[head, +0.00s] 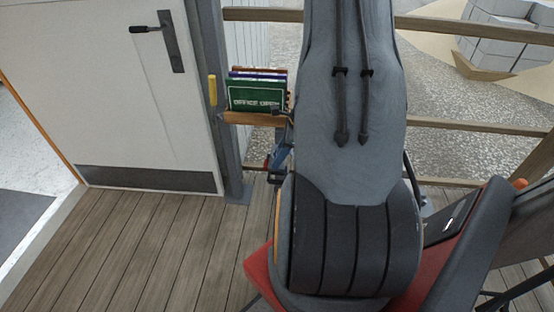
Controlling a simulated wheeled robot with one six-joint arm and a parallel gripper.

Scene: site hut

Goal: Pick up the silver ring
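I see no silver ring in the head view. My own large grey arm fills the middle of the picture and hides what is behind it. I cannot make out my gripper; no fingertips show clearly. Small dark and blue parts show at the left edge of my arm, beside the shelf, too small to identify.
A small wooden shelf (250,118) holds upright books or folders, the front one a green item (253,95). A grey post (226,150) and a white door (135,90) stand left. Wooden rails (455,125) run behind my arm. The plank floor (140,245) at lower left is clear.

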